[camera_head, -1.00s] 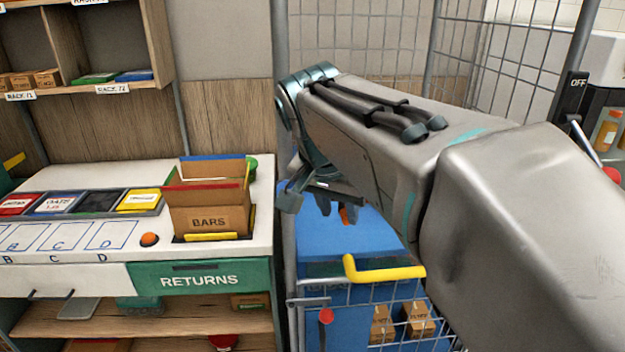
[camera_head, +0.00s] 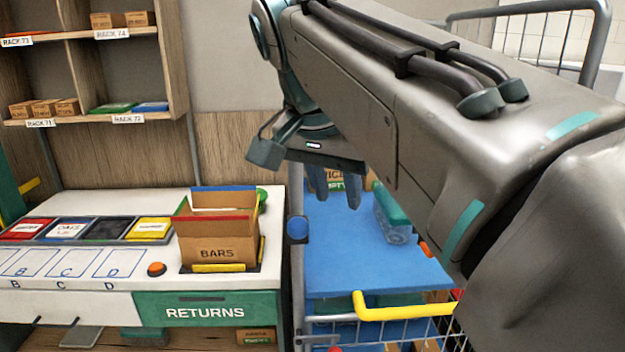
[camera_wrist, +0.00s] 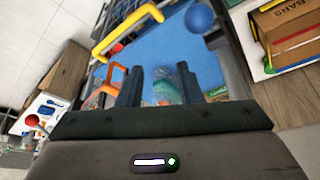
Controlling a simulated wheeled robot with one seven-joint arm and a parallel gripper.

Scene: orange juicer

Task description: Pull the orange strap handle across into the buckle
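The orange strap handle (camera_wrist: 113,68) is a loop left of my fingers in the wrist view. In the head view only a small orange bit (camera_head: 426,249) shows beside my arm, which hides the rest. A round blue piece on a dark square mount (camera_head: 298,229), apparently the buckle, sits at the cart's left post. It also shows at the top of the wrist view (camera_wrist: 200,17). My gripper (camera_head: 337,200) is over the blue cart surface, right of and above that piece. Its two fingers (camera_wrist: 158,70) are apart, and the handle is outside them.
The cart has a blue top (camera_head: 335,260) and a yellow front bar (camera_head: 400,308). A teal-lidded clear box (camera_head: 396,218) stands on it. A BARS carton (camera_head: 216,248) stands on the white counter at left. Grey rails and mesh (camera_head: 530,40) stand behind my arm.

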